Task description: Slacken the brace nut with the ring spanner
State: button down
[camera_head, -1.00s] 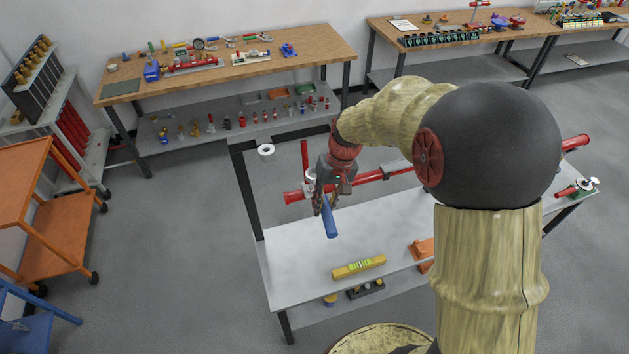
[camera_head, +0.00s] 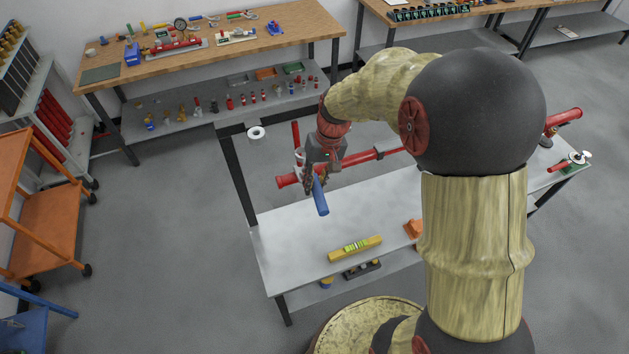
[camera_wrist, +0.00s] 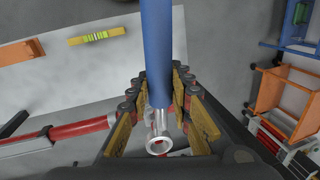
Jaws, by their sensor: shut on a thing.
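My gripper (camera_head: 314,182) is shut on the ring spanner. The spanner's blue handle (camera_head: 320,197) points down toward the front of the bench in the head view. In the wrist view the blue handle (camera_wrist: 157,50) runs up from between the fingers (camera_wrist: 162,112), and the spanner's silver ring end (camera_wrist: 160,145) shows below them. The red pipe (camera_head: 360,164) crosses the grey bench behind and beside the gripper; it also shows in the wrist view (camera_wrist: 85,130). The brace nut is hidden, and I cannot tell whether the ring sits around it.
A yellow spirit level (camera_head: 355,249) lies near the bench's front edge, with an orange block (camera_head: 413,229) to its right. A white ring (camera_head: 256,133) is at the bench's back left. A green-based valve (camera_head: 570,162) stands at the far right. The bench's front left is clear.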

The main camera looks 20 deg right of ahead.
jog(key=shift+f+b, duration=1.75)
jog(key=shift+f, duration=0.9)
jog(key=shift+f+b, duration=0.15)
jog(key=shift+b, duration=0.15)
jog(key=w+d+f+n+g+b, duration=0.1)
jog(key=d+f+n+b, duration=0.1)
jog(key=d+n, duration=0.5)
jog(key=shift+w+d+f+b, duration=0.3)
jog(key=shift+d+b, duration=0.4)
jog(key=shift+d, duration=0.15)
jog(key=shift+a, duration=0.1)
jog(key=shift+s+a+m, duration=0.2)
jog(key=shift+a+m, duration=0.05)
jog(key=shift+m, duration=0.05)
